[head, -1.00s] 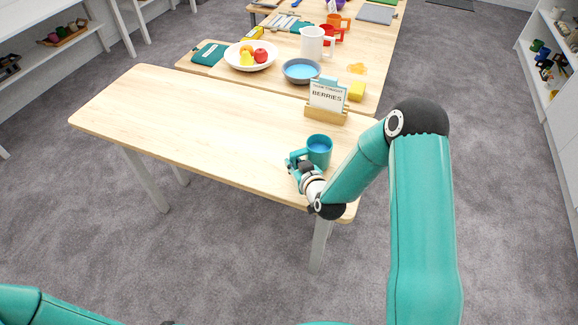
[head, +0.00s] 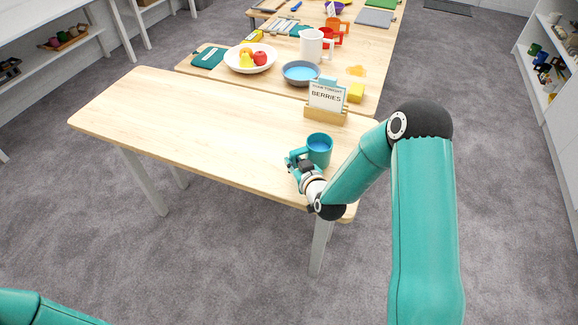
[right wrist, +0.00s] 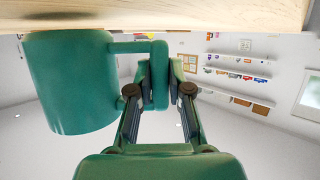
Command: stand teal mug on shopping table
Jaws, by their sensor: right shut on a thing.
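The teal mug (head: 319,152) is upright at the near right part of the front wooden table (head: 190,115). In the right wrist view the mug (right wrist: 70,85) is at the left, with one end against or very close to the wooden surface (right wrist: 200,14). My right gripper (head: 297,160) is at the mug's left near side. In the right wrist view my gripper (right wrist: 160,80) is shut on the mug's handle, which sits between the fingers. Whether the base fully touches the table cannot be told. My left gripper is out of view.
A berries sign in a wooden holder (head: 326,112) stands behind the mug. On the table behind are a blue bowl (head: 301,74), a white fruit bowl (head: 250,60), a white pitcher (head: 311,46) and a yellow block (head: 355,93). The front table's left and middle are clear.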

